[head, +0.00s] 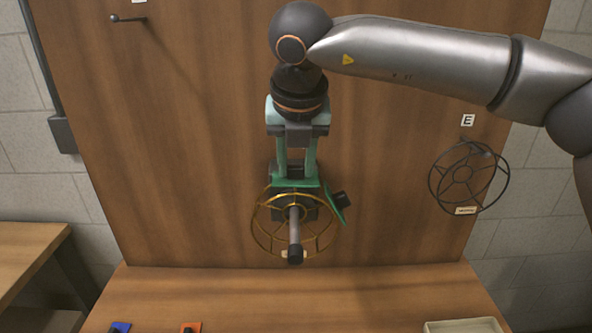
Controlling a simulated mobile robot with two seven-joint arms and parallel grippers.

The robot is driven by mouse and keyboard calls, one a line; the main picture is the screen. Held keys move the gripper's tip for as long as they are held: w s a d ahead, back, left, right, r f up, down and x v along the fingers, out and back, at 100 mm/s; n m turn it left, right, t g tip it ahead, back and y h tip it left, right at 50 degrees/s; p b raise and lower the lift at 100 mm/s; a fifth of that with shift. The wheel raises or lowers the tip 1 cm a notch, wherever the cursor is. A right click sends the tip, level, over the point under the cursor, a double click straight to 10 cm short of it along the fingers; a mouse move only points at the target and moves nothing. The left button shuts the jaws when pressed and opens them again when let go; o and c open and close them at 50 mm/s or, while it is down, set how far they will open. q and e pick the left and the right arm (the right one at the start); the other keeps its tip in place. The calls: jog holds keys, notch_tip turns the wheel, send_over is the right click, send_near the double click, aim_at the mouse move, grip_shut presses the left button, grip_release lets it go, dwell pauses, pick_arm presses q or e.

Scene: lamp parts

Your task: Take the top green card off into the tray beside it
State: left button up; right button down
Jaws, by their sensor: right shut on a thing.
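My right gripper (296,172) reaches down in front of the wooden board and is shut on a green card (296,184), apparently by a dark block on it. A second green piece (334,208) with a black knob stands tilted just right of it. Both are close to the brass wire cage (258,235), which sits around a peg (295,232) that points toward me. I cannot tell whether the cards touch the cage. The pale tray (465,326) is cut off at the bottom right. My left gripper is out of view.
A black wire cage (434,185) hangs on the right under a label E. An empty hook (128,19) is at the upper left. Blue (121,327) and orange (190,327) cards lie at the bottom edge. The shelf (340,295) between the orange card and the tray is clear.

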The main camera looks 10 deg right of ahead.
jog(key=r, duration=0.3)
jog(key=shift+s+a+b, duration=0.2)
jog(key=shift+a+b, duration=0.05)
jog(key=shift+b, duration=0.05)
jog(key=s+a+r+b, duration=0.1)
jog(key=s+a+r, duration=0.8)
jog(key=s, duration=0.1)
jog(key=shift+b, duration=0.35)
